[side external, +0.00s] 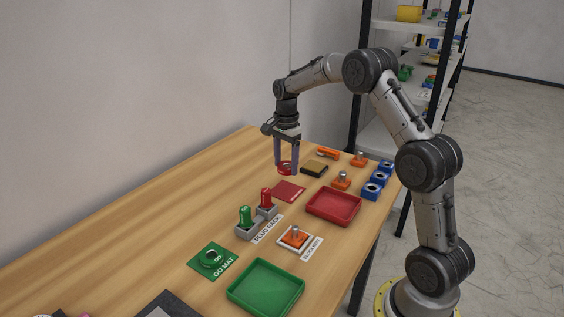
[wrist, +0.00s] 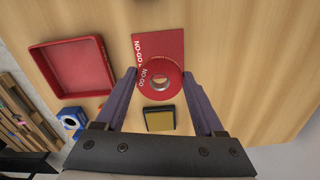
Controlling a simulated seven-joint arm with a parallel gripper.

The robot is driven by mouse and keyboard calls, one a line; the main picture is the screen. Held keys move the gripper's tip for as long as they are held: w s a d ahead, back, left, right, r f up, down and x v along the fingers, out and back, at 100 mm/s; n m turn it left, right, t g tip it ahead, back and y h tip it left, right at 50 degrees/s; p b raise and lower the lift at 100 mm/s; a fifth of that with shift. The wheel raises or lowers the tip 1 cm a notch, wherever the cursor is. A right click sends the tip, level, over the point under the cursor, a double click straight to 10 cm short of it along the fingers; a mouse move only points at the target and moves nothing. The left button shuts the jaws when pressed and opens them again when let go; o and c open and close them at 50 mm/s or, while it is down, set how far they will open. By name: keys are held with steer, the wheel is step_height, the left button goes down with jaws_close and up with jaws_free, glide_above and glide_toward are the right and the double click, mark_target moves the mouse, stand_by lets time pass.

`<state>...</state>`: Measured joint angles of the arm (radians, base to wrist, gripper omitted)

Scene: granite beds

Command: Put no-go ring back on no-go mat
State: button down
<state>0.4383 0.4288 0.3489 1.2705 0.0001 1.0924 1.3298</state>
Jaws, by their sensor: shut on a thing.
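The no-go ring (wrist: 148,82) is a red ring with a metal inner bore and "NO-GO" lettering. My gripper (wrist: 161,80) is shut on it, one finger on each side. In the side external view my gripper (side external: 287,170) holds the ring (side external: 285,167) above the table, behind the mat. The no-go mat (side external: 288,191) is a flat red square on the table. In the wrist view the ring covers the lower part of the no-go mat (wrist: 158,45), and the mat's upper part is bare.
A red tray (side external: 334,207) stands right of the mat. A black-edged pad (side external: 314,170) lies near my gripper. The plug rack (side external: 257,224) holds a green and a red plug. The green go mat (side external: 213,261) with its ring and a green tray (side external: 266,289) are nearer the camera.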

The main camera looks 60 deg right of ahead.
mark_target(285, 192)
steer(key=shift+f, duration=3.15)
steer(key=shift+f, duration=0.6)
jaws_free()
